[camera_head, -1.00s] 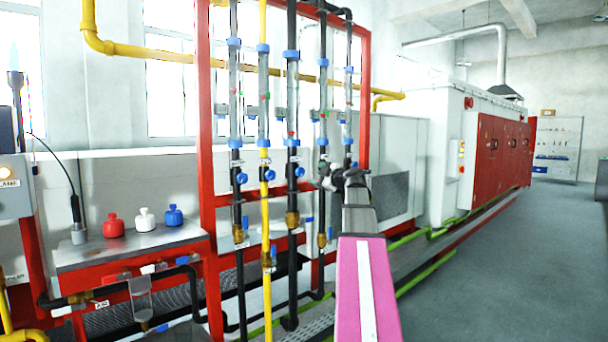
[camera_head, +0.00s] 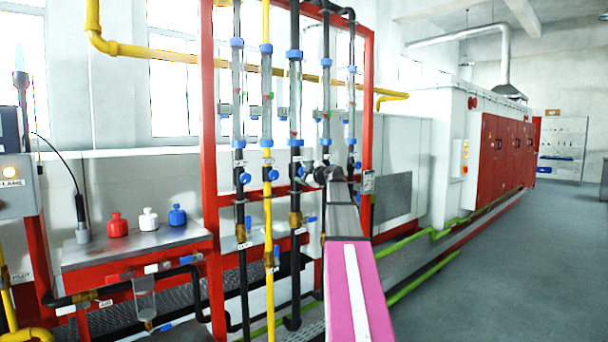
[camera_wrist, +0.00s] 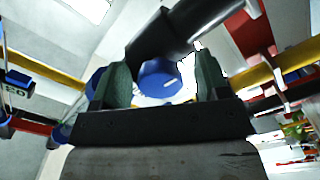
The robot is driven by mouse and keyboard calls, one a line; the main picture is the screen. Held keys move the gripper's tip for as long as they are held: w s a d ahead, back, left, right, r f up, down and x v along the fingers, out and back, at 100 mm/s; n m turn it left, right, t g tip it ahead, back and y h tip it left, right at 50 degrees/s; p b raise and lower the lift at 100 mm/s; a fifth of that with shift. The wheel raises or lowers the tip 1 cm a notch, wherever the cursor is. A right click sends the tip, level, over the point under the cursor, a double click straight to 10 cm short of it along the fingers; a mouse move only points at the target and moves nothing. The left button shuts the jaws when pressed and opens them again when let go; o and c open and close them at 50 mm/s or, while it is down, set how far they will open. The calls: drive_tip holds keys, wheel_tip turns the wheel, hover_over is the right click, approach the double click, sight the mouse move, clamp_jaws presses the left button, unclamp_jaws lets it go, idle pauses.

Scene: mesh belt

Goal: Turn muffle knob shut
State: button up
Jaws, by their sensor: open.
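Upright pipes carry blue knobs in a row in the head view, among them one on the left black pipe (camera_head: 245,178), one on the yellow pipe (camera_head: 271,175) and one on the thick black pipe (camera_head: 300,171). No label naming the muffle knob is readable. My gripper (camera_wrist: 163,74) is open in the wrist view. A round blue knob (camera_wrist: 158,84) shows between its two fingers, with a dark pipe (camera_wrist: 180,32) just beyond. I cannot tell whether the fingers touch the knob. In the head view my arm's end covers part of the fourth pipe and hides any knob there.
A red frame (camera_head: 210,110) surrounds the close-set pipes. Red, white and blue bottles, the red one (camera_head: 118,225) leftmost, stand on a metal shelf at left. A red and white furnace (camera_head: 495,150) stands at right. The grey floor (camera_head: 500,270) there is clear.

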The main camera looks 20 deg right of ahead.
drive_tip(key=c, duration=0.9)
drive_tip(key=shift+c, duration=0.2)
